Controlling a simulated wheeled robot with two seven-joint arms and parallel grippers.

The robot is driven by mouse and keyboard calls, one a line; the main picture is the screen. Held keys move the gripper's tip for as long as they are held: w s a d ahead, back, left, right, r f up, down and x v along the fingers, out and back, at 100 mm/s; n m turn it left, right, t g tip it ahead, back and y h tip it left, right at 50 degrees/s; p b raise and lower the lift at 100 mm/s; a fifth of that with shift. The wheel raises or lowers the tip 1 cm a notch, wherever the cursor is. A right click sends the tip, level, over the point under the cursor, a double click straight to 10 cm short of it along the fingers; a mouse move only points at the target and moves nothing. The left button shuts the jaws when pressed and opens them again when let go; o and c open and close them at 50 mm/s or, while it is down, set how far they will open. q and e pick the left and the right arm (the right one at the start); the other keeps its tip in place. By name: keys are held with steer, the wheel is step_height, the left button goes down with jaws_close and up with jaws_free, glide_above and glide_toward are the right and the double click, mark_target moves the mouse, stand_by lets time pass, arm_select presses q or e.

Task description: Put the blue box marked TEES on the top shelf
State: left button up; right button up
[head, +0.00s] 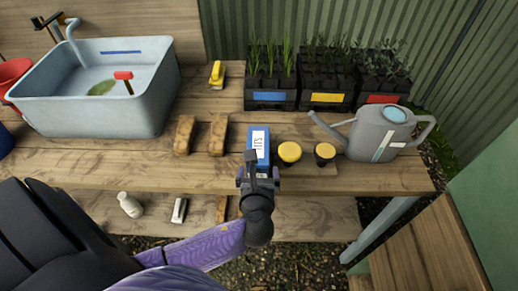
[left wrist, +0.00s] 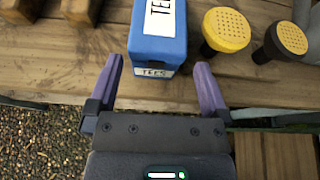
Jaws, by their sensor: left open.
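The blue box (head: 258,142) with a white TEES label stands on the top shelf, a wooden bench top (head: 95,165), near its front edge. In the left wrist view the blue box (left wrist: 157,45) is just beyond the fingertips, roughly centred between them. My left gripper (head: 260,172) is open and in front of the box; its purple fingers (left wrist: 157,65) show apart, with nothing held. The box's lower part is partly hidden by the gripper in the head view. My right gripper is not in view.
Two yellow-topped black items (head: 289,153) (head: 325,153) stand close right of the box, with a grey watering can (head: 380,130) beyond. Two wooden blocks (head: 217,135) (head: 184,134) lie to the left. Seedling trays (head: 327,101) stand behind. A lower shelf (head: 300,218) holds a white bottle (head: 130,205).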

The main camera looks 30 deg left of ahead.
arm_select(q)
steer(key=b+x, duration=0.2)
steer(key=x, duration=0.4)
steer(key=shift+s+a+f+b, duration=0.1)
steer(key=shift+a+b, duration=0.05)
steer(key=shift+b, duration=0.2)
steer(key=shift+w+a, duration=0.15)
steer(key=shift+w, duration=0.1)
steer(key=c, duration=0.5)
jaws_close()
